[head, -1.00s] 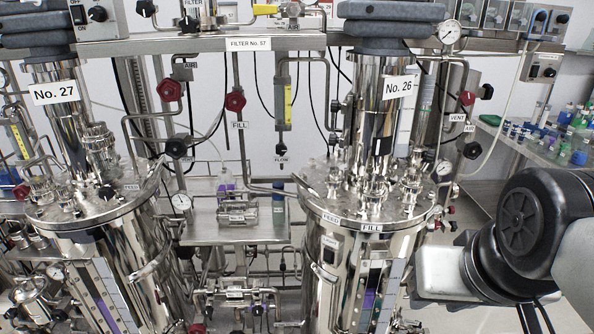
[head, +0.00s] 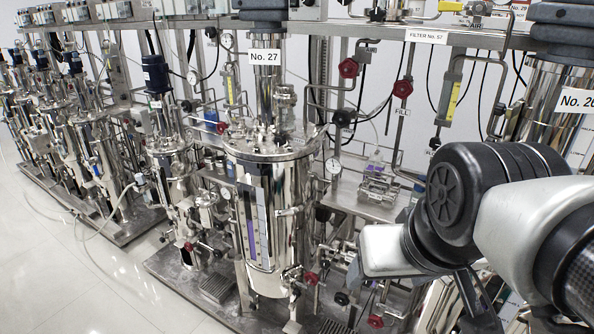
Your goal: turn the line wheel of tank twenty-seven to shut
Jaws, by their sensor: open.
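Tank No. 27 (head: 272,210), a shiny steel vessel with a white number label (head: 265,56) on its neck, stands in the middle of the head view. A red handwheel (head: 310,278) sits low at its right foot, with a black one (head: 341,298) and another red one (head: 375,321) further right. Two more red wheels, one left (head: 348,68) and one at the FILL label (head: 402,88), are on pipes behind. I cannot read which wheel is the line wheel. My gripper (head: 468,303) is at the lower right, open, partly hidden by my wrist, away from these wheels.
Tank No. 26 (head: 545,105) stands at the right, partly behind my arm. Several smaller vessels (head: 88,145) line the left on a steel skid. Clear pale floor (head: 60,265) lies in the left foreground. A steel shelf (head: 345,200) is between the tanks.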

